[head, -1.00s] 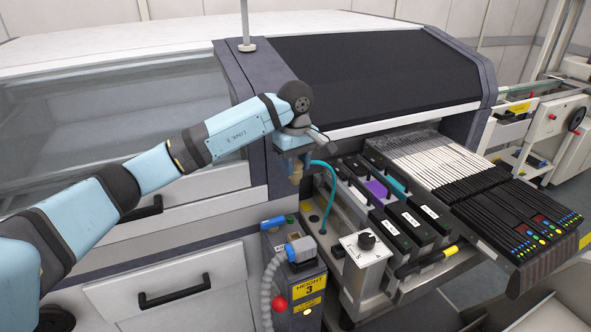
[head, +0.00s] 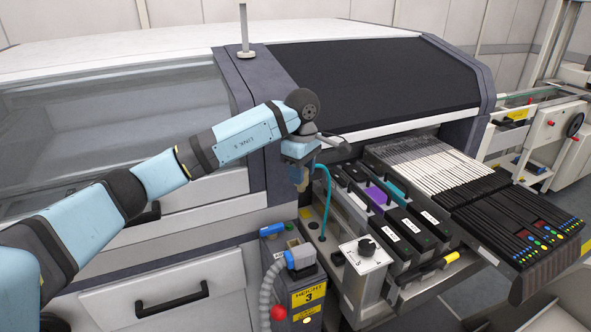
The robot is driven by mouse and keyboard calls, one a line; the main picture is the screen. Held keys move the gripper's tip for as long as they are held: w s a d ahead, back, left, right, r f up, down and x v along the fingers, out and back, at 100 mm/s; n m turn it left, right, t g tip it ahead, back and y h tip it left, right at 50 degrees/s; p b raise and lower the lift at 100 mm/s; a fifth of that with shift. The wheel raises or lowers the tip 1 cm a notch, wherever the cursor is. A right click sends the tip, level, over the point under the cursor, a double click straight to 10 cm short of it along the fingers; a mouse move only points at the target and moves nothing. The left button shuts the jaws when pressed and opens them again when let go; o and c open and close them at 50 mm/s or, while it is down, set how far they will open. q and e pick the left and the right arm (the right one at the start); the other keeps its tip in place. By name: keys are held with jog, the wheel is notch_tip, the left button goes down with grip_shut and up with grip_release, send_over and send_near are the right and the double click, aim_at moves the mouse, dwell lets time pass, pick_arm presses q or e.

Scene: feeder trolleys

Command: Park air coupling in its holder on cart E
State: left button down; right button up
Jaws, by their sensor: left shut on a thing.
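My left gripper (head: 298,177) points down at the left end of the feeder trolley (head: 342,300), in front of the machine's dark corner post. It is shut on the air coupling (head: 299,186), a small tan-brown piece hanging below it. A teal hose (head: 329,200) arches from beside the gripper down to the trolley's top. The fingers are small and partly hidden. The coupling appears held above the trolley, apart from its surface. I cannot make out the coupling's holder for certain, nor a letter E on the trolley. My right gripper is out of view.
A grey post (head: 305,308) marked HEIGHT 3 carries a grey-blue plug (head: 300,260) with a ribbed hose and a red knob (head: 278,312). Black feeders (head: 515,225) fill the trolley's right side.

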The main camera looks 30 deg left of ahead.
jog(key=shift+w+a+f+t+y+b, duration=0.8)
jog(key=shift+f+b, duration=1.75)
jog(key=shift+b, duration=5.15)
pick_arm(q)
jog(key=w+d+f+n, duration=0.2)
jog(key=d+f+n, duration=0.1)
jog(key=f+n, duration=0.5)
jog(key=w+d+f+n+b, duration=0.1)
jog(key=w+d+f+n, duration=0.1)
jog(key=f+n, duration=0.6)
jog(key=w+d+f+n, duration=0.3)
jog(key=f+n, duration=0.5)
jog(key=n, duration=0.7)
jog(key=shift+w+d+f+n+b, duration=0.1)
jog(key=shift+d+n+b, duration=0.25)
jog(key=shift+d, duration=0.5)
jog(key=shift+f, duration=0.7)
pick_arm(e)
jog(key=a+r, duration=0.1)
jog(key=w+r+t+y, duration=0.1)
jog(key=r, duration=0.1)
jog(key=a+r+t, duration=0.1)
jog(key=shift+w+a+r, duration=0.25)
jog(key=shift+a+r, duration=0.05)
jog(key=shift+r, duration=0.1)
